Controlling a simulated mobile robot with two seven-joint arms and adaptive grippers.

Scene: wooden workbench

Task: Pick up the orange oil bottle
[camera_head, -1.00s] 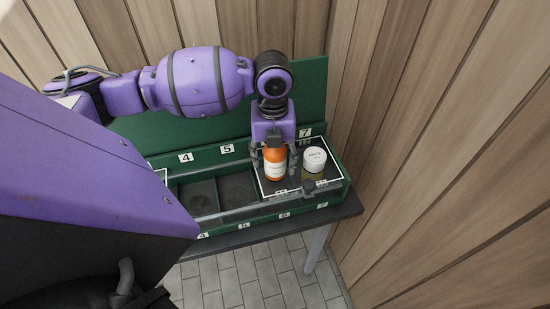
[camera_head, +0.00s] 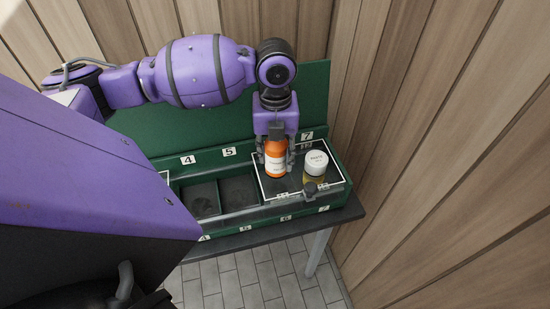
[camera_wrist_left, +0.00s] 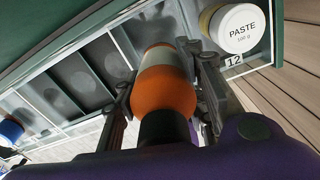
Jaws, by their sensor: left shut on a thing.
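The orange oil bottle (camera_head: 275,158) has a white label and a dark cap, and stands upright over the rack section at the right end of the green rack. My left gripper (camera_head: 274,165) comes down from above and is shut on the bottle, one finger on each side. In the left wrist view the bottle (camera_wrist_left: 163,90) sits between the fingers, its dark cap toward the palm. I cannot tell clearly whether its base touches the rack floor. My right gripper is not in view.
A white-lidded paste jar (camera_head: 316,163) stands close to the right of the bottle; its lid reads PASTE in the left wrist view (camera_wrist_left: 236,28). The green rack (camera_head: 262,215) has empty compartments on the left. A wooden wall (camera_head: 430,150) is close on the right.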

